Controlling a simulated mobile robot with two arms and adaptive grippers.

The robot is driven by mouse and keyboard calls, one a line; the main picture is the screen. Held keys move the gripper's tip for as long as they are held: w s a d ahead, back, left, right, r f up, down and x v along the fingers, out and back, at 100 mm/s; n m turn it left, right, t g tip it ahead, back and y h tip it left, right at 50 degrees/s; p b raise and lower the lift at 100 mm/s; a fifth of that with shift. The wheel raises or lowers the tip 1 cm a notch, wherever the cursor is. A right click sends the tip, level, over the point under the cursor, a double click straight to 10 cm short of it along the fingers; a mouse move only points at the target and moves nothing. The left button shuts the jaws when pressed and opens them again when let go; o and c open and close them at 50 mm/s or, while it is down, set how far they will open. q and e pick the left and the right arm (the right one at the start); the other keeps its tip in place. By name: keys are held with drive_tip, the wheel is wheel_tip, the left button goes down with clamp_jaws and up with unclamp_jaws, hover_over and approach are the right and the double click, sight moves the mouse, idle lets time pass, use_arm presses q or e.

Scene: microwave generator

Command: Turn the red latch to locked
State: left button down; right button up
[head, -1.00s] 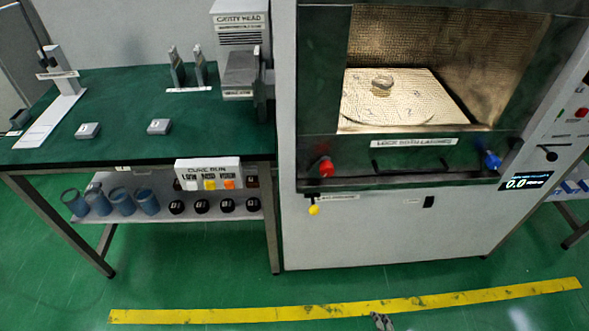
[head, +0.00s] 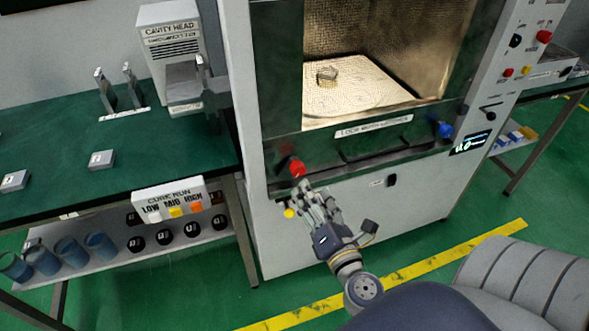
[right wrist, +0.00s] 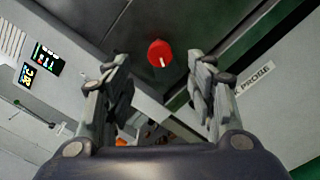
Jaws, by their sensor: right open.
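The red latch (head: 297,168) is a round red knob at the lower left of the microwave door frame. In the right wrist view the red latch (right wrist: 160,53) shows a short pale mark and lies ahead, between and beyond the fingertips. My right gripper (head: 308,190) is just below and in front of the latch in the head view. In the right wrist view my right gripper (right wrist: 160,72) is open, with nothing between its fingers. It appears apart from the latch. A blue latch (head: 444,129) is at the right end of the same frame. My left gripper is not in view.
A yellow knob (head: 289,213) sits just below the red latch, close to my right gripper. The lit chamber holds a small object (head: 327,74) on a round plate. A green bench (head: 60,165) stands at left. Floor in front is clear around the yellow stripe (head: 480,247).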

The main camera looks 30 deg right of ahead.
sight(300, 172)
drive_tip(key=p+x, duration=0.2)
drive_tip(key=x, duration=0.6)
drive_tip(key=shift+r, duration=0.1)
drive_tip(key=shift+w+d, duration=0.15)
drive_tip(key=shift+w, duration=0.5)
drive_tip(key=c, duration=1.1)
